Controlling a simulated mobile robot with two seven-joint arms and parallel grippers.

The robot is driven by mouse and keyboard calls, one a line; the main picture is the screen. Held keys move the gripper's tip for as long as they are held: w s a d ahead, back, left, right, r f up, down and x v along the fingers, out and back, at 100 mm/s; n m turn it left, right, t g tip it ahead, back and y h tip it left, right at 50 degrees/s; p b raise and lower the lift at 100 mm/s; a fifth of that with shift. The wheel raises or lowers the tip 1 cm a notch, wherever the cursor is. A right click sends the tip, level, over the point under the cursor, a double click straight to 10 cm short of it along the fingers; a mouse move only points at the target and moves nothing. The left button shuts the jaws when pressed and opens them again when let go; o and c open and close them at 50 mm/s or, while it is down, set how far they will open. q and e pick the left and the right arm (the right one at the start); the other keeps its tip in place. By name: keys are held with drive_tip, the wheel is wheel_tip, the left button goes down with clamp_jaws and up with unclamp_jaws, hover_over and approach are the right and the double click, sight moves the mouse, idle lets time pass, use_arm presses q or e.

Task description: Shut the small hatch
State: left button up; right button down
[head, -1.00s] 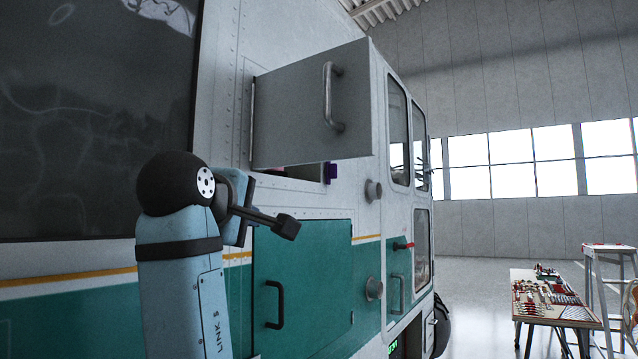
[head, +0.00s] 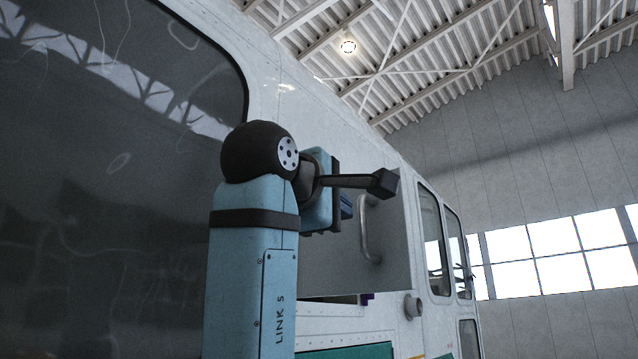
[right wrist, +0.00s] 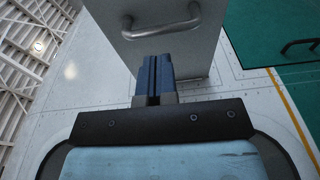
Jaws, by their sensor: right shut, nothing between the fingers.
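The small hatch (head: 393,240) is a grey panel with a metal bar handle (head: 366,232). It stands open, sticking out from the white vehicle side, with the opening partly visible below it. My right gripper (head: 346,206) is in front of the hatch, beside the handle, its blue fingers partly hidden by my wrist. In the right wrist view the closed fingers (right wrist: 154,58) point at the hatch face (right wrist: 190,62), just short of the handle (right wrist: 160,30) in the picture. I cannot tell whether they touch. Nothing is between them. My left gripper is out of view.
A large dark window (head: 110,200) fills the left of the head view. A green lower door with its own handle (right wrist: 300,47) shows in the right wrist view. A round fitting (head: 412,305) juts out below the hatch. Open hangar space lies to the right.

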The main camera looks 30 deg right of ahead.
sight(362, 224)
drive_tip(key=p+x, duration=0.2)
drive_tip(key=x, duration=0.4)
